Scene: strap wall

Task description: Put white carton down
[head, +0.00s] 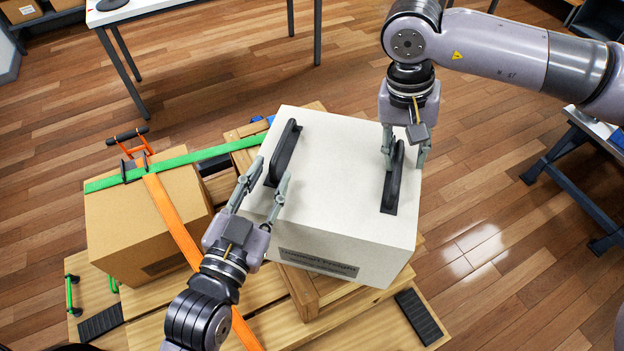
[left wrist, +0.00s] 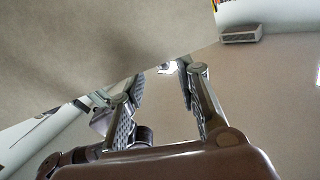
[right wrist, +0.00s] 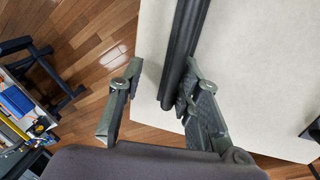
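The white carton (head: 340,175) has two black handles on its top: a left handle (head: 283,152) and a right handle (head: 394,178). It sits over wooden slats on the pallet (head: 370,325); its underside is hidden. My left gripper (head: 270,174) is open beside the left handle, fingers apart; its fingers also show spread and empty in the left wrist view (left wrist: 163,90). My right gripper (head: 405,155) is open at the right handle. In the right wrist view (right wrist: 155,82) one finger is against or very near the handle (right wrist: 184,45), the other stands clear of it.
A brown box (head: 145,225) stands left on the pallet, crossed by a green strap (head: 190,158) and an orange strap (head: 172,222). A dark pad (head: 418,316) lies at the pallet's front right. A white table (head: 140,8) stands behind.

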